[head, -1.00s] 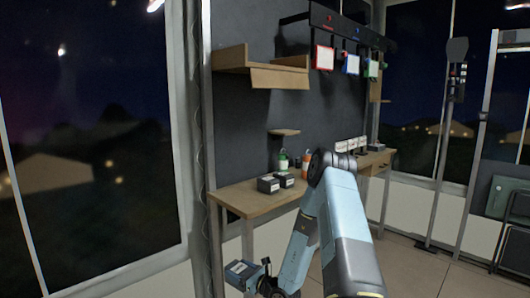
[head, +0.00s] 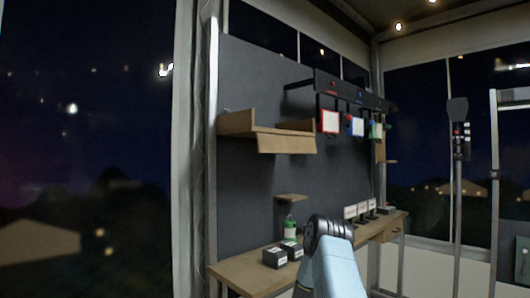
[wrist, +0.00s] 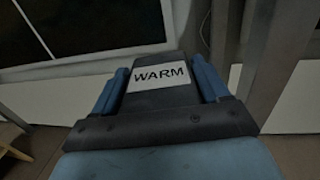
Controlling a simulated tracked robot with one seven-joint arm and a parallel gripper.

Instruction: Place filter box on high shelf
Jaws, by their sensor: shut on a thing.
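The filter box (wrist: 150,101) is a dark box with a white label reading "WARM". In the wrist view my gripper (wrist: 163,76) is shut on it, with one blue finger along each side. My gripper and this box are outside the head view, where only part of my arm shows.
A wooden bench (head: 240,274) runs below, holding two black boxes (head: 274,258), a green-and-white bottle (head: 290,228) and several labelled items. A small shelf (head: 291,197) sits between. A rack (head: 350,92) with coloured frames hangs right of the high shelf. A post stands left.

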